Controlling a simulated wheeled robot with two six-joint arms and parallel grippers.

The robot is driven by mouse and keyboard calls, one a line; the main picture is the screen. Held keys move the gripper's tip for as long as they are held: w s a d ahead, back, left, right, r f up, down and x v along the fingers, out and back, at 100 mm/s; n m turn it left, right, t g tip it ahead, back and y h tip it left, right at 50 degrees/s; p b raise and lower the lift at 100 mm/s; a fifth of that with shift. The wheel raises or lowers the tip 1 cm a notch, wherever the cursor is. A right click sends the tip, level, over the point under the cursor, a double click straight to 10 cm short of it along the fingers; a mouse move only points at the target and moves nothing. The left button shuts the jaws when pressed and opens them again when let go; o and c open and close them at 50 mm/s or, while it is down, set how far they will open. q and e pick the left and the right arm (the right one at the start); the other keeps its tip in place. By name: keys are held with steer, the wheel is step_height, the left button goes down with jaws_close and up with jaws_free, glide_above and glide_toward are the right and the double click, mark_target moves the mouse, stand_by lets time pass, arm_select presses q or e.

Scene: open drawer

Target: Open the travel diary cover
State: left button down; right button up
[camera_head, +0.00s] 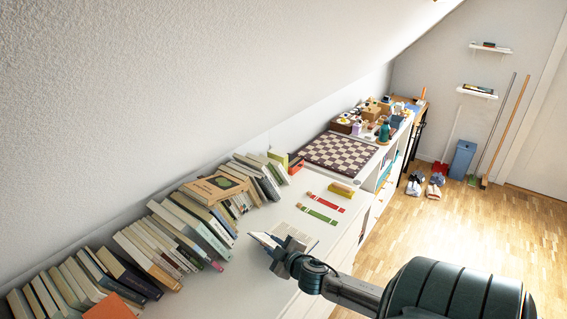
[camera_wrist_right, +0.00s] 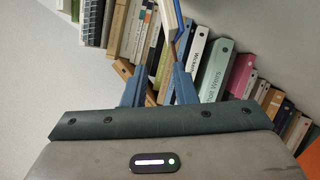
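The travel diary (camera_head: 297,232) lies on the white top near its front edge, with a pale printed page showing. A pale flap, apparently its cover, stands tilted at its left side (camera_head: 262,239), beside my right gripper. My right gripper (camera_head: 277,246) is at the diary's near left side and hides part of it. In the right wrist view, its two blue fingers (camera_wrist_right: 158,75) are apart, with background books visible between them. A thin white and blue edge, apparently the cover (camera_wrist_right: 171,22), reaches down near the right-hand fingertip; I cannot tell whether they touch. My left gripper is not in view.
A long row of leaning books (camera_head: 170,235) lines the wall on the left. Red (camera_head: 326,203) and green (camera_head: 319,216) strips and a yellow block (camera_head: 341,190) lie beyond the diary. A chessboard (camera_head: 340,153) is farther back. Bare white top lies left of the diary.

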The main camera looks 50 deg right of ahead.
steer(key=shift+p+v, duration=0.65)
steer(key=shift+v, duration=2.15)
steer(key=shift+s+a, duration=0.1)
steer(key=b+v, duration=0.1)
steer(key=v, duration=0.9)
steer(key=shift+s, duration=0.25)
steer(key=shift+r, duration=0.1)
